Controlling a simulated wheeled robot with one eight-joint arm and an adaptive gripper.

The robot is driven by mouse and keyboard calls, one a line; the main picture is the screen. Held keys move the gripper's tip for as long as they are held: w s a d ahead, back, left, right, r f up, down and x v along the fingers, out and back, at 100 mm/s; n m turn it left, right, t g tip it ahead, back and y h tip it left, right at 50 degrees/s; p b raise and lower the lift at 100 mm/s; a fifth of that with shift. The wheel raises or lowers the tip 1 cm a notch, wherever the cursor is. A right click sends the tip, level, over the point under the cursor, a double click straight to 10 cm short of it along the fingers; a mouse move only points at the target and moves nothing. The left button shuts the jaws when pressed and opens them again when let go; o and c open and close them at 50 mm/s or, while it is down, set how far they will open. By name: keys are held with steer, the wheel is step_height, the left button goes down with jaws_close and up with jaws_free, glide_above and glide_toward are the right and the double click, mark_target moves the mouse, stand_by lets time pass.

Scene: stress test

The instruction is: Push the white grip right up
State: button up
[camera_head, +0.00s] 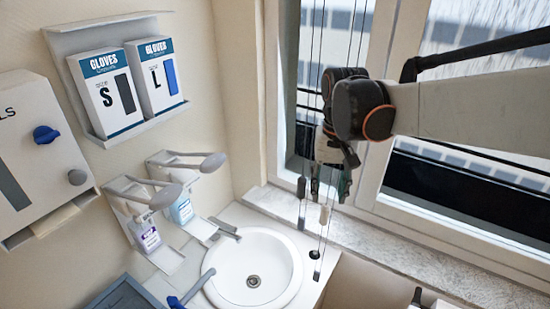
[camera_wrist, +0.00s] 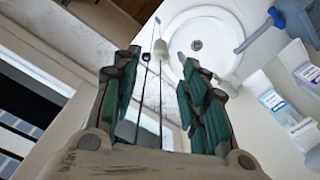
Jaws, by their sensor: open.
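The white grip (camera_head: 324,214) is a small pale cylinder on a thin dark cord hanging in front of the window. In the head view it shows just below my gripper (camera_head: 328,182), which points down. In the wrist view the white grip (camera_wrist: 160,48) lies between the tips of my open gripper (camera_wrist: 158,60). The green-padded fingers are apart and hold nothing. I cannot tell how far beyond the tips the grip is. A dark grip (camera_head: 301,187) hangs to its left in the head view. A small dark knob (camera_head: 315,254) is lower down.
A round white sink (camera_head: 276,266) is below and left. Two dispensers with long levers (camera_head: 192,160) and glove boxes (camera_head: 101,92) are on the left wall. The stone window sill (camera_head: 395,254) and window frame (camera_head: 384,50) are close to my arm.

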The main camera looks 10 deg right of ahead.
mark_target(324, 215)
step_height(324, 215, down, 9)
steer(key=shift+f, duration=0.2)
stand_by(0.3)
jaws_close()
